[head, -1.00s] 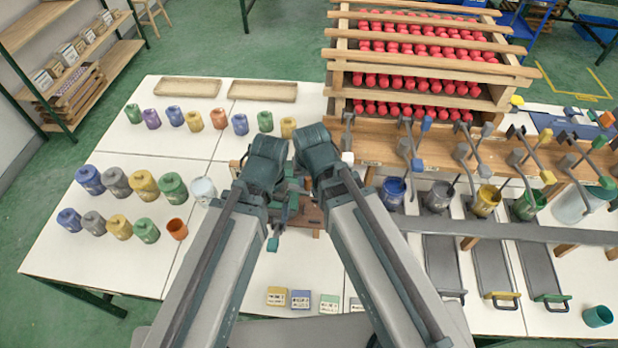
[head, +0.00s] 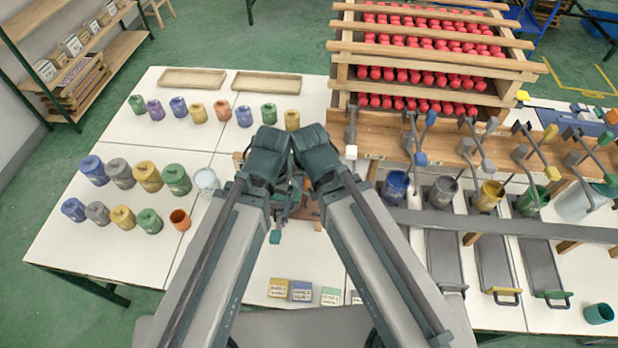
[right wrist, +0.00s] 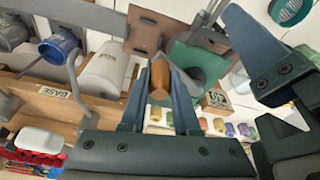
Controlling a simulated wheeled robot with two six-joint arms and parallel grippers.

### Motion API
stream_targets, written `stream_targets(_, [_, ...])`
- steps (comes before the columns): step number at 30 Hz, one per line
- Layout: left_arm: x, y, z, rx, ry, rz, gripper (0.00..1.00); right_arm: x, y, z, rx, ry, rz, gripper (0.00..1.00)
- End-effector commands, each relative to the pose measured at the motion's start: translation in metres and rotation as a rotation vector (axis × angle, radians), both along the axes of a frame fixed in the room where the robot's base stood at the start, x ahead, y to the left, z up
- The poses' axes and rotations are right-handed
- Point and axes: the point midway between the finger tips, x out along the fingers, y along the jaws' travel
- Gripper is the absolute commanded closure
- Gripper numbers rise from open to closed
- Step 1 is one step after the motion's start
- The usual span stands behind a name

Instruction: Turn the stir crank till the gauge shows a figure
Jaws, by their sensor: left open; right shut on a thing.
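In the right wrist view my right gripper (right wrist: 160,88) is shut on the orange-brown wooden crank knob (right wrist: 160,78), which sits between its two fingers. The grey crank arm and a green part of the stirrer (right wrist: 190,62) show behind it. In the head view my two arms meet over the stirrer's brown base (head: 309,212) and hide most of it. My right gripper (head: 304,186) is there, largely covered. My left gripper (head: 279,222) is open, lower and a little left. A small block with a dark-marked face (right wrist: 216,99) stands beside the crank; I cannot read a figure.
Paint pots (head: 147,176) stand in rows at left, with a pale pot (head: 206,181) close to my left arm. Labelled blocks (head: 302,291) lie near the front edge. A wooden rack of red pots (head: 420,73) and levers over paint pots (head: 488,195) crowd the right.

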Motion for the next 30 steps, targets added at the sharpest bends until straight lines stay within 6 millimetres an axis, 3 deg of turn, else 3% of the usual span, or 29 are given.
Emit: stream_targets(30, [0.0056, -0.0034, -0.0012, -0.005, -0.007, 0.0, 0.15, -0.0043, 0.0069, -0.0016, 0.003, 0.009, 0.01, 1.0])
